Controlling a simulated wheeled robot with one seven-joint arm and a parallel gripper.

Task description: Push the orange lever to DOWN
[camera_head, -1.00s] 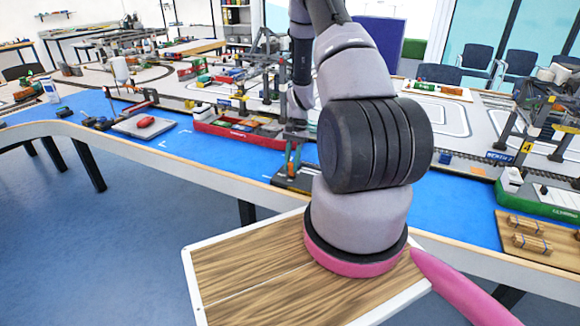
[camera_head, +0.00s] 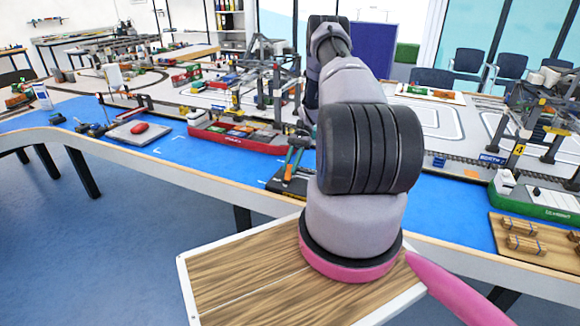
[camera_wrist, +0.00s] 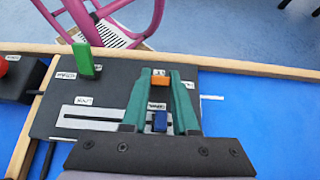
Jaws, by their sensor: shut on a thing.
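In the wrist view the orange lever (camera_wrist: 160,80) is a small orange block at the far end of a dark control panel (camera_wrist: 55,122). My gripper (camera_wrist: 161,78) has two teal fingers, one on each side of the orange lever, shut on it. A small blue block (camera_wrist: 160,121) shows between the fingers, nearer my palm. A green upright lever (camera_wrist: 84,60) stands on the panel to the left, apart from my fingers. White labels on the panel are too blurred to read. In the head view the panel (camera_head: 287,184) sits at the table's front edge, partly hidden by my arm.
A dark box with a red button (camera_wrist: 3,65) lies left of the panel in the wrist view. In the head view a red ship model (camera_head: 238,143) is behind the panel, and a green ship (camera_head: 540,198) is to the right. Blue table surface (camera_head: 440,205) between is clear.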

